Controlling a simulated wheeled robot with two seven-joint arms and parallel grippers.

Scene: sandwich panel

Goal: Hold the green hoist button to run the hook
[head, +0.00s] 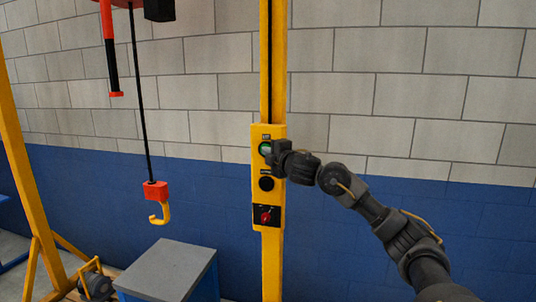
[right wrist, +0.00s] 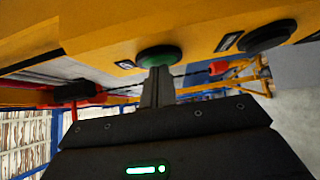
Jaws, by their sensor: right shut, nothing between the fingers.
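The yellow control box (head: 268,203) is fixed on a yellow post. The green hoist button (head: 264,148) is at its top, partly covered by my right gripper (head: 272,150). The right gripper is shut and empty, its fingertips at the button. In the right wrist view the shut fingers (right wrist: 158,72) reach the green button (right wrist: 150,53) and seem to touch it; how far it is pressed I cannot tell. The yellow hook (head: 159,214) with its red block (head: 155,190) hangs from a dark line at the left, above the floor. My left gripper is not in view.
Below the green button are a black button (head: 266,183) and a red rotary switch (head: 266,215). A grey-topped block (head: 170,268) stands below and right of the hook. A yellow frame leg (head: 18,165) rises at the left. The wall is behind the post.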

